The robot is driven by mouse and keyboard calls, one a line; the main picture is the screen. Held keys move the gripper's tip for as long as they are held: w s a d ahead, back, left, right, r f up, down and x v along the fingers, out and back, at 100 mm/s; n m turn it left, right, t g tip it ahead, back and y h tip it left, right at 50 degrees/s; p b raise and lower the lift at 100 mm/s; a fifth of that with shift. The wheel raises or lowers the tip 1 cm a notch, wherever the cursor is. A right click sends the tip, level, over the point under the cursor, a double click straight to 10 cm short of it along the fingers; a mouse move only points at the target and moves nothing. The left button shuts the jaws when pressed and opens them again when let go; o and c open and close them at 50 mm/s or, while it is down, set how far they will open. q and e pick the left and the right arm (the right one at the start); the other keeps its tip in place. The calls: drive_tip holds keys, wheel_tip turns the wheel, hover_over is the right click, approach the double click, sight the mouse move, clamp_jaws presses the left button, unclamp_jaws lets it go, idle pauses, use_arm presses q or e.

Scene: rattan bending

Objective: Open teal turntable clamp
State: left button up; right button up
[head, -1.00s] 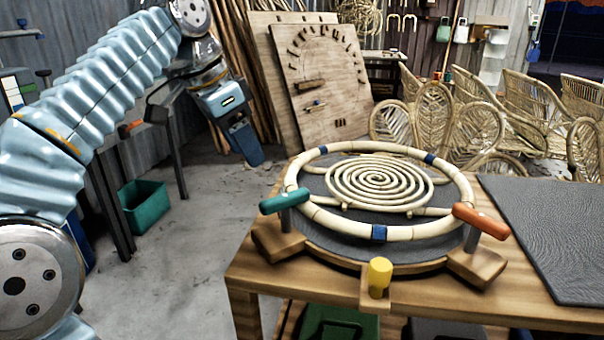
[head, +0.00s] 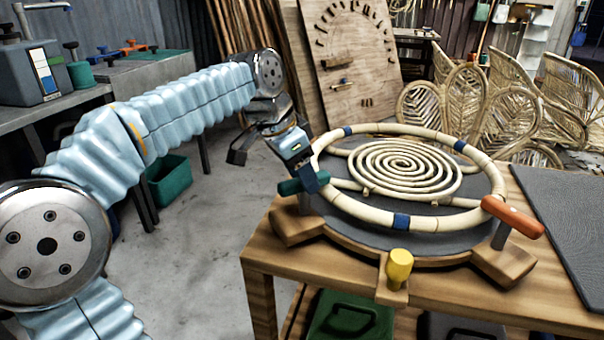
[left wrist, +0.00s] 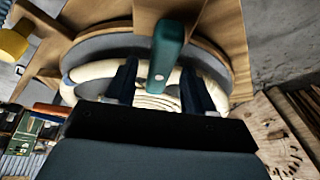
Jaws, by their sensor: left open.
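The teal clamp handle (head: 289,187) sits at the left of the round turntable (head: 420,240), at the edge of the wooden bench. My left gripper (head: 309,182) is open, right at the handle, and covers part of it and of its post. In the left wrist view the teal handle (left wrist: 168,45) reaches between the two dark fingers (left wrist: 158,78), with gaps showing beside it; contact cannot be told. An orange clamp handle (head: 512,215) stands on the right side. A rattan ring (head: 455,221) with blue bands and a spiral inside lies on the turntable. My right gripper is out of view.
A yellow knob (head: 399,265) stands at the turntable's front. A dark mat (head: 570,230) covers the bench's right part. A green bin (head: 168,182) is on the floor at left. Rattan chair frames (head: 475,100) and a pegged board (head: 350,60) stand behind.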

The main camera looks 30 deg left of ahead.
use_arm(q)
drive_tip(key=shift+w+f, duration=0.1)
drive_tip(key=shift+f, duration=0.15)
clamp_jaws()
